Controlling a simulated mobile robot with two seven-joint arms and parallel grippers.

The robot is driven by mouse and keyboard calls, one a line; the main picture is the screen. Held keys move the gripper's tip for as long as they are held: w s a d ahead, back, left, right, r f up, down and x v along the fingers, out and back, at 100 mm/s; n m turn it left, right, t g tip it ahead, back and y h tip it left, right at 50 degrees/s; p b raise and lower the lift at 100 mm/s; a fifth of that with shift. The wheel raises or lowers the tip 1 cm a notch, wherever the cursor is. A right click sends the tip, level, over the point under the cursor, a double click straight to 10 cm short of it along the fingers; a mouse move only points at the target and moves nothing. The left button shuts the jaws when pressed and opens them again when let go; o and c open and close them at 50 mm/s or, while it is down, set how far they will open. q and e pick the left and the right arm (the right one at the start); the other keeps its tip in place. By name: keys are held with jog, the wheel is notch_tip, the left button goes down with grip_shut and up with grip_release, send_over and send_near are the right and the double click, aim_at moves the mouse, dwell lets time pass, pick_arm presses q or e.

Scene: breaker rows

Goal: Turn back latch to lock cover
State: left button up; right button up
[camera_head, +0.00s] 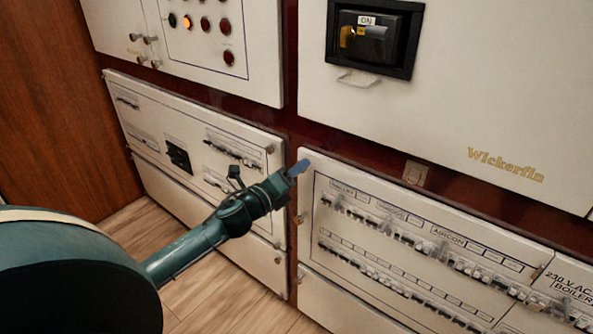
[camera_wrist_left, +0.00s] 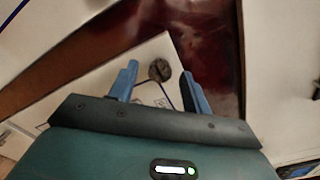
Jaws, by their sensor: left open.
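My left gripper (camera_head: 299,169) is in front of the dark red strip between the two lower breaker panels, by the top left corner of the right breaker cover (camera_head: 312,175). In the left wrist view the fingers of the left gripper (camera_wrist_left: 160,72) are open. A small dark round latch (camera_wrist_left: 159,70) at the corner of a white panel shows between the fingertips; I cannot tell whether they touch it. Other small latches show on the panel edges, one on the right cover's left side (camera_head: 301,219). My right gripper is out of view.
The left breaker panel (camera_head: 190,165) stands beyond my arm. A black switch box (camera_head: 375,38) marked ON projects from the upper white panel, with a small handle (camera_head: 359,80) below it. Rows of breakers (camera_head: 400,232) line the right cover. Wooden floor (camera_head: 225,300) lies below.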

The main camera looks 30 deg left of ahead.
pick_arm(q)
jog(key=shift+w, duration=0.6)
jog(key=shift+c, duration=0.5)
jog(key=c, duration=0.9)
